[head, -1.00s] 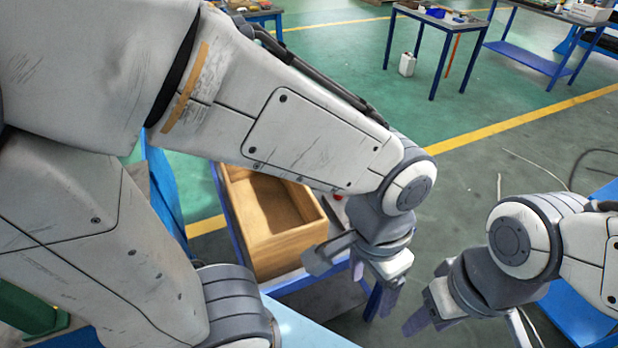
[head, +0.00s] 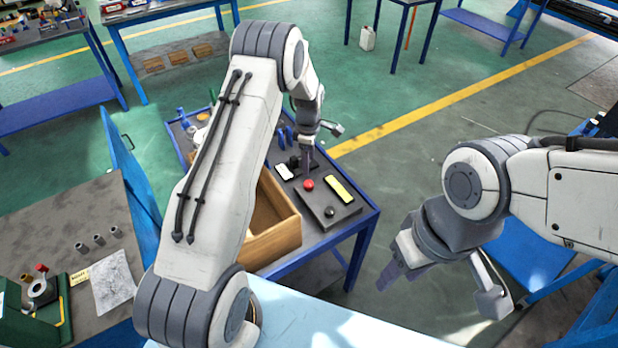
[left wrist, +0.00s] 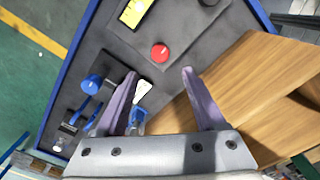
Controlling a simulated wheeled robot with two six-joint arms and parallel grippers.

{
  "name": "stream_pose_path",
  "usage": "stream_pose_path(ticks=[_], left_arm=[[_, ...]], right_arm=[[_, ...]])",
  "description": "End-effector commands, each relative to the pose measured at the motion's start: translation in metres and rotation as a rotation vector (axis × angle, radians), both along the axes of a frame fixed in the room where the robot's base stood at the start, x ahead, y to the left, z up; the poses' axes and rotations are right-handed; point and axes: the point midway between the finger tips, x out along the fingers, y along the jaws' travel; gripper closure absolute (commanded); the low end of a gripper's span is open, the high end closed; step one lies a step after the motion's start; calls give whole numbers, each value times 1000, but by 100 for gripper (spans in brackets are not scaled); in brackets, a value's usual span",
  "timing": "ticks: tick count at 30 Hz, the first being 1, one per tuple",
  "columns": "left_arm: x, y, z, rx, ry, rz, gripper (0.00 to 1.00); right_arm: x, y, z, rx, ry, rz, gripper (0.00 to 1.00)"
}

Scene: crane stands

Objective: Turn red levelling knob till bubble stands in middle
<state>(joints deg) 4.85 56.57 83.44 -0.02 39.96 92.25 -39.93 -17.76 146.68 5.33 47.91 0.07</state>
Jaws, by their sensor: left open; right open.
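The red knob (head: 308,184) is a small round cap on a dark plate on the blue-framed table. It also shows in the left wrist view (left wrist: 160,52), just beyond the gap between my fingertips. A yellow strip (head: 340,190), possibly the level, lies beside it; it is partly cut off in the left wrist view (left wrist: 133,13). I cannot make out a bubble. My left gripper (head: 305,162) is open and empty, above the table near the red knob; its spread fingers show in the left wrist view (left wrist: 158,73). My right gripper (head: 390,274) is open and empty, off the table's right side.
A black knob (head: 330,211) sits on the same plate. A blue knob (left wrist: 92,83) and a white label (left wrist: 142,90) are close to my left fingers. A wooden box (head: 285,235) stands at the table's near-left side. Open floor lies right of the table.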

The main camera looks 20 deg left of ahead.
Motion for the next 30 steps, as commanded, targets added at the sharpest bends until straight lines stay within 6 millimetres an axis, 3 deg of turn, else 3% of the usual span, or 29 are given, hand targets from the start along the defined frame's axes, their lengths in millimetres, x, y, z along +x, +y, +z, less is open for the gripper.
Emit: stream_pose_path(ticks=[16, 21, 29, 30], left_arm=[[0, -1, -87, 0, 2, 0, 28], [0, -1, -99, 0, 1, -1, 28], [0, -1, -101, 0, 0, -1, 28], [0, -1, -101, 0, 0, -1, 32]], right_arm=[[0, 0, 28, 0, 0, -1, 50], [0, 0, 30, 0, 0, -1, 50], [0, 0, 29, 0, 0, -1, 50], [0, 0, 29, 0, 0, -1, 50]])
